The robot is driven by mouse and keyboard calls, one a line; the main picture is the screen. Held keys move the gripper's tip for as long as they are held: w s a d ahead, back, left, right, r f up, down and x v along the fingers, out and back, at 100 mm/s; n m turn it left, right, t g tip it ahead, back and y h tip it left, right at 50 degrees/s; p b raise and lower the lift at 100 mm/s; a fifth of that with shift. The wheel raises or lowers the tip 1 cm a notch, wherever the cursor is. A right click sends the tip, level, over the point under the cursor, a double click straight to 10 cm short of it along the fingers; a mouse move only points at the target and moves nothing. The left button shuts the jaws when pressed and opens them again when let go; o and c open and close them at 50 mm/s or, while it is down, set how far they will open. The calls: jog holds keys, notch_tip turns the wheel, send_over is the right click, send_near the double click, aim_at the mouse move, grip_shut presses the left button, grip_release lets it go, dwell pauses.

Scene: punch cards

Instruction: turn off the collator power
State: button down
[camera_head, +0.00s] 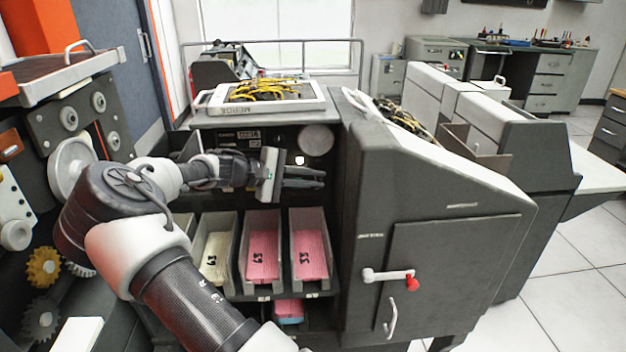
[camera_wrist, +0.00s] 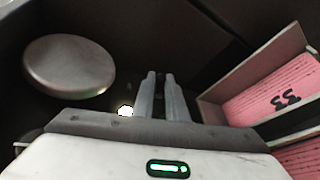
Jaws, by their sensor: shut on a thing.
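The collator (camera_head: 455,215) is the dark grey machine with a sloped right housing and card pockets at its front. My gripper (camera_head: 322,178) reaches in from the left at its recessed front panel, above the pockets. In the wrist view, the two fingers (camera_wrist: 160,75) are close together, pointing toward the dark panel. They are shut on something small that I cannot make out. A small white glowing light (camera_head: 299,160) is on the panel just above the fingers; it also shows left of them in the wrist view (camera_wrist: 125,111). I cannot identify a power switch for certain.
A round metal disc (camera_head: 316,140) is on the panel. Pockets hold pink cards (camera_head: 263,250) below my gripper. A white MERGE tray (camera_head: 215,100) with yellow cables lies on top. A lever with a red knob (camera_head: 412,284) is on the right housing. Open floor (camera_head: 560,270) lies right.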

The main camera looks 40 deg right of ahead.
notch_tip(320, 180, down, 3)
jog(key=m+h, duration=0.1)
jog(key=m, duration=0.1)
jog(key=m+t+h+b, duration=0.1)
jog(key=m+h, duration=0.1)
jog(key=m, duration=0.1)
jog(key=m+h+b, duration=0.1)
jog(key=m, duration=0.2)
jog(key=shift+a+f+h, duration=0.1)
jog(key=shift+h, duration=0.2)
dwell(0.3)
jog(key=c, duration=1.8)
grip_release()
jog(key=shift+c, duration=0.2)
